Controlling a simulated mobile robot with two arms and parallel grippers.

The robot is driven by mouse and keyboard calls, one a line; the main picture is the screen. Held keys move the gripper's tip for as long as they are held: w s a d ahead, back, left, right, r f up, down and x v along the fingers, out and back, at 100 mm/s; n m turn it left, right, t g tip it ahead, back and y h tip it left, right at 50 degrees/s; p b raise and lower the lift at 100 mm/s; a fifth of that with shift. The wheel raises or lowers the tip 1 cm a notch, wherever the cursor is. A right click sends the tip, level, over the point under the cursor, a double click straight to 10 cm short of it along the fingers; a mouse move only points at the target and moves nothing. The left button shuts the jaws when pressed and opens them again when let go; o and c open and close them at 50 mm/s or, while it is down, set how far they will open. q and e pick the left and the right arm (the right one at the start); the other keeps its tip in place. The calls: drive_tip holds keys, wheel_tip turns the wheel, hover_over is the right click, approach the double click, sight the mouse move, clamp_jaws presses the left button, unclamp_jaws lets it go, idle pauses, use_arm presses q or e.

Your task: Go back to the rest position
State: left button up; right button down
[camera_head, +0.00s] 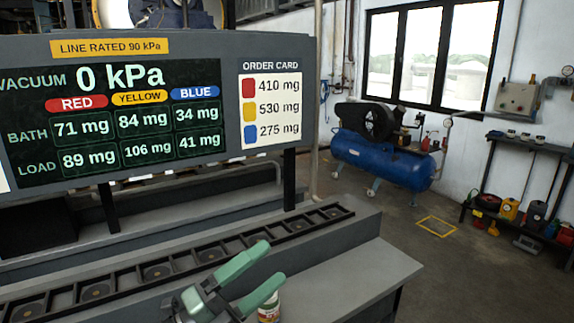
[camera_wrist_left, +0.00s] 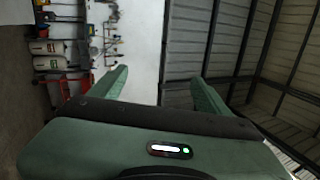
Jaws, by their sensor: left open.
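My left gripper (camera_head: 256,270) shows at the bottom middle of the head view, its two green fingers apart with nothing between them. It is in front of the grey bench and its dark slotted rail (camera_head: 160,270). In the left wrist view the gripper's two green fingers (camera_wrist_left: 162,92) also stand apart and empty, with a wall and a ribbed metal ceiling beyond. My right gripper is in neither view.
A display panel (camera_head: 215,105) reading 0 kPa stands over the bench (camera_head: 360,265). A small labelled container (camera_head: 269,308) is partly hidden by the gripper. A blue compressor (camera_head: 385,160) and a shelf (camera_head: 520,215) are further back. The floor (camera_head: 480,270) at right is clear.

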use_arm(q)
drive_tip(key=w+a+f+n+t+y, duration=0.1)
drive_tip(key=a+f+n+t+y, duration=0.3)
drive_tip(key=a+n+y, duration=0.5)
drive_tip(key=w+a+f+n+t+y, duration=0.1)
drive_tip(key=a+f+n+t+y, duration=0.25)
drive_tip(key=n+y, duration=0.55)
drive_tip(key=s+a+f+n+g+y, duration=0.1)
drive_tip(key=s+a+f+n+g, duration=0.15)
drive_tip(key=f, duration=0.35)
drive_tip(key=s+a+f+n+g+y, duration=0.1)
drive_tip(key=s+a+f+n+g, duration=0.15)
drive_tip(key=f+n, duration=0.2)
drive_tip(key=s+d+f+n+g+h, duration=0.1)
drive_tip(key=s+f+n+g, duration=0.1)
drive_tip(key=s+f+g, duration=0.7)
drive_tip(key=s+f+n+g+h, duration=0.1)
drive_tip(key=s+f+g, duration=0.2)
drive_tip(key=s+f, duration=0.95)
drive_tip(key=f, duration=1)
drive_tip(key=s+f, duration=0.3)
drive_tip(key=f, duration=0.9)
drive_tip(key=s+a+f+g, duration=0.2)
drive_tip(key=s+a+f, duration=0.1)
drive_tip(key=s+f, duration=1.2)
drive_tip(key=shift+s, duration=0.4)
